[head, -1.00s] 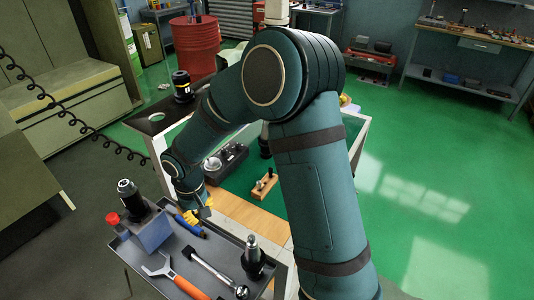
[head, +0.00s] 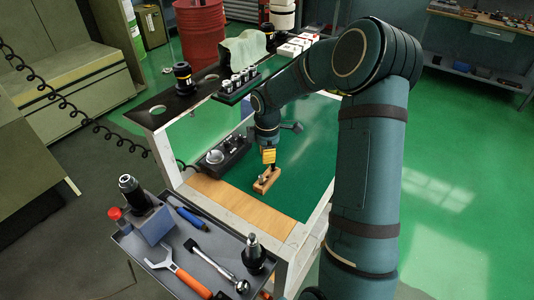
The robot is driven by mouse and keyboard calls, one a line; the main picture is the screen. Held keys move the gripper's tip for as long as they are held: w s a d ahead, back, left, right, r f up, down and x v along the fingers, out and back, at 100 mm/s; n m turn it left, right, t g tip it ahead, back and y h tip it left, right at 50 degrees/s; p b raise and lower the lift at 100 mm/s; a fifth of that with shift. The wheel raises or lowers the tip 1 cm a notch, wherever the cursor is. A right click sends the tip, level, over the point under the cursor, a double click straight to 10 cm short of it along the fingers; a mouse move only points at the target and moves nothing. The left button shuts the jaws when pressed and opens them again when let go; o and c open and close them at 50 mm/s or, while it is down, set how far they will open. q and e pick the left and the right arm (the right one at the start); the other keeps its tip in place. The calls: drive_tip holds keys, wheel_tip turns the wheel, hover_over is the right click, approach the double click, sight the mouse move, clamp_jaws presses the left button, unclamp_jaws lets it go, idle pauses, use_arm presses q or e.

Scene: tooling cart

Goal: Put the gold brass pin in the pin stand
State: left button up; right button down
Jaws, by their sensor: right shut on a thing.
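The pin stand is a small light wooden block (head: 274,180) on the green surface inside the white-framed bench. A small dark upright piece shows on its near part. My right gripper (head: 269,160), with yellow fingers, points down just above the far part of the stand. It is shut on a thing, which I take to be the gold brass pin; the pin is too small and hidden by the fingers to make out. I cannot tell whether it touches the stand. My left gripper is not in view.
A dark holder (head: 224,153) with a clear dome and knobs stands left of the pin stand. A raised shelf (head: 160,112) with tool holders is behind. The grey cart tray (head: 150,255) in front holds tools. Green surface right of the stand is free.

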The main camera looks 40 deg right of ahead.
sight(267, 166)
drive_tip(key=shift+f+b, duration=1.75)
drive_tip(key=shift+f, duration=0.35)
drive_tip(key=shift+f+b, duration=0.5)
drive_tip(key=shift+f, duration=0.45)
idle(0.4)
drive_tip(key=c, duration=1.1)
unclamp_jaws()
drive_tip(key=shift+o, duration=0.2)
drive_tip(key=shift+r, duration=0.1)
wheel_tip(267, 166, up, 12)
drive_tip(key=shift+f, duration=0.1)
